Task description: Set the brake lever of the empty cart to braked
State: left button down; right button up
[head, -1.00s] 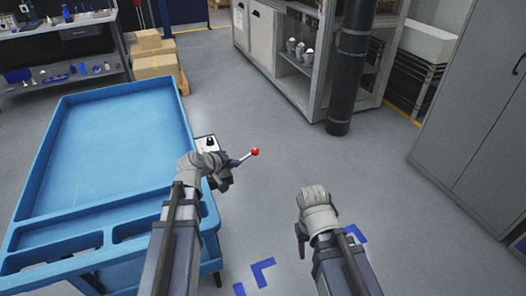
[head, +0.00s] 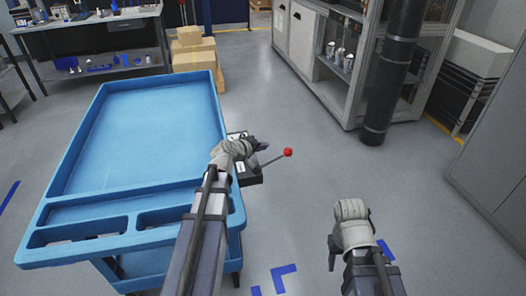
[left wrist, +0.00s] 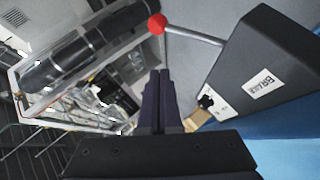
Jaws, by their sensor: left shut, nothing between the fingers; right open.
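The blue cart (head: 140,140) is at the left in the head view, its tray empty. A dark brake box (head: 248,176) is on its right side. The lever (head: 272,160) sticks out to the right and ends in a red knob (head: 288,152). In the left wrist view the knob (left wrist: 157,24), rod (left wrist: 195,36) and labelled box (left wrist: 265,60) are beyond my fingers. My left gripper (head: 261,146) is shut and empty, beside the lever and over the box; the wrist view shows its fingers (left wrist: 160,75) together, apart from the rod. My right gripper (head: 333,262) is open, low over the floor.
A black column (head: 390,80) and a grey cabinet (head: 325,60) with shelves stand at the back right. Cardboard boxes (head: 195,52) and a workbench (head: 95,45) are behind the cart. Blue marks (head: 283,278) lie on the floor. The floor right of the lever is clear.

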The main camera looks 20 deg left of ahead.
pick_arm(q)
jog(key=b, duration=0.2)
send_over(270, 161)
notch_tip(270, 161, down, 3)
jog(key=shift+f, duration=0.1)
jog(key=shift+w+d+f+b, duration=0.3)
jog(key=shift+d+f+b, duration=0.3)
jog(key=shift+d, duration=0.2)
jog(key=shift+w+d+f+b, duration=0.3)
jog(key=shift+d+f+b, duration=0.15)
jog(key=shift+d+b, duration=0.3)
jog(key=shift+d, duration=0.1)
